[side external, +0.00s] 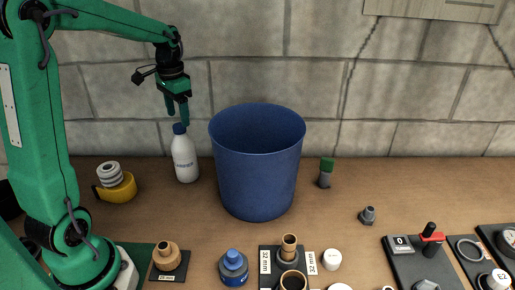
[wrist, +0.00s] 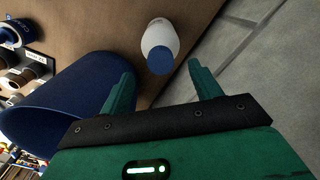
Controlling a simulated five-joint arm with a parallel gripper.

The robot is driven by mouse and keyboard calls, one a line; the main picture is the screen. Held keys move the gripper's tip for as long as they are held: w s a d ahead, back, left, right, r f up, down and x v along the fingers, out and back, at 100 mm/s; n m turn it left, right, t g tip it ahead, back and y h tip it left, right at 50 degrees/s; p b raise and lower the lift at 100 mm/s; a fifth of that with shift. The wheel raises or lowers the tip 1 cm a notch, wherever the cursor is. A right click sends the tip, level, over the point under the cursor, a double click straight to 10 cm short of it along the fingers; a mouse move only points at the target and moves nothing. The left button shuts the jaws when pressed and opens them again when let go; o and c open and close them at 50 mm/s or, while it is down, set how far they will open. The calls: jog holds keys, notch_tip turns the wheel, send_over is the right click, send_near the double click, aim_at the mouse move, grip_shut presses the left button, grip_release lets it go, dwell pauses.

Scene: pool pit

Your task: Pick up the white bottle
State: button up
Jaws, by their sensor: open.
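The white bottle (side external: 185,158) with a blue cap stands upright on the bench, left of the blue bin, in the side view. In the wrist view the white bottle (wrist: 160,40) shows cap-first, between and beyond the fingertips. My green gripper (side external: 177,113) points down just above the bottle's cap in the side view. In the wrist view my gripper (wrist: 158,80) has its two fingers apart with nothing between them. Whether a fingertip touches the cap, I cannot tell.
A large blue bin (side external: 257,165) stands close to the bottle's right. A yellow tape roll (side external: 117,189) with a white roll on top lies to the left. The stone wall (side external: 330,75) rises behind. Fittings and a blue-capped jar (side external: 233,268) line the front.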

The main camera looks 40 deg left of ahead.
aim_at(179, 125)
jog(key=shift+s+f, duration=0.1)
jog(key=shift+f, duration=2.55)
grip_shut()
